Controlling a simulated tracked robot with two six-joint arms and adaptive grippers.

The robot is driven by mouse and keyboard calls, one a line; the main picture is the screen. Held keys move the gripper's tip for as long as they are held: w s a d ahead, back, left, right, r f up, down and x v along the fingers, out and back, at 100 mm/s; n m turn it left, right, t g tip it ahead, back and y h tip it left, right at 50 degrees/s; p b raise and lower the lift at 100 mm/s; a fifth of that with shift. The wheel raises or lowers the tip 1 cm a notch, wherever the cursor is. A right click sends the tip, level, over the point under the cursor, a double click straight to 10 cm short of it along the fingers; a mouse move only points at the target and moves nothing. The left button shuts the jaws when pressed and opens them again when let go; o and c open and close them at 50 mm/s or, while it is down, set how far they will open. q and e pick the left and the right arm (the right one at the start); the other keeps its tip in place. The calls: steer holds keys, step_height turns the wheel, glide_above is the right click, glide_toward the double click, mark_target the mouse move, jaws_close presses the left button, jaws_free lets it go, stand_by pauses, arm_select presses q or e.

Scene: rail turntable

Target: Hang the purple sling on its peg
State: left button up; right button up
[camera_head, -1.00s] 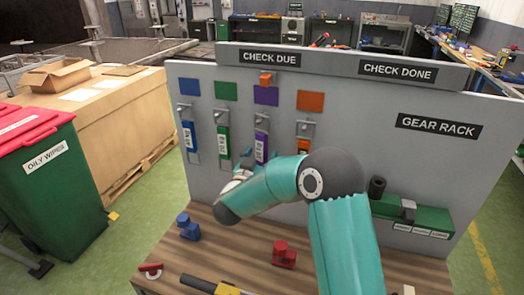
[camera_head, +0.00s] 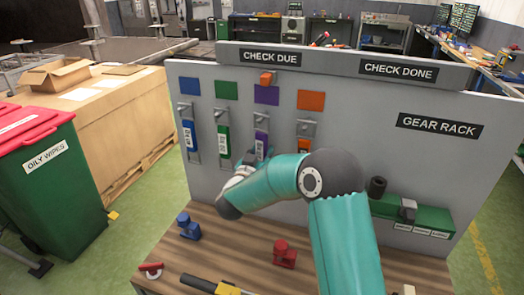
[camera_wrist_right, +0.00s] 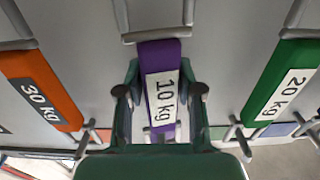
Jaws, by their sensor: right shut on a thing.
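The purple sling (camera_head: 262,126) hangs upright against the grey board, below the purple patch. In the right wrist view the purple sling (camera_wrist_right: 147,100) shows a white "10 kg" label between the two fingers of my right gripper (camera_wrist_right: 160,95). The right gripper is shut on it. In the head view my right gripper (camera_head: 248,163) is at the sling's lower part and partly hides it. A small metal peg (camera_wrist_right: 160,136) shows at one end of the sling in the wrist view. Whether the sling bears on a peg is hard to tell. My left gripper is out of view.
Blue (camera_head: 190,137), green (camera_head: 223,142) and orange (camera_head: 304,145) slings hang beside the purple one. The "CHECK DONE" sign (camera_head: 398,69) is at the upper right, above bare board. A blue part (camera_head: 188,227) and a red part (camera_head: 285,254) stand on the wooden bench.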

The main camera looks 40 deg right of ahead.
steer(key=shift+c, duration=0.3)
stand_by(0.5)
stand_by(0.8)
steer(key=o, duration=1)
steer(key=shift+a, duration=0.1)
steer(key=b+v, duration=0.2)
steer(key=v, duration=0.7)
steer(key=shift+s+a, duration=0.25)
steer(key=shift+a, duration=0.1)
stand_by(1.3)
stand_by(0.5)
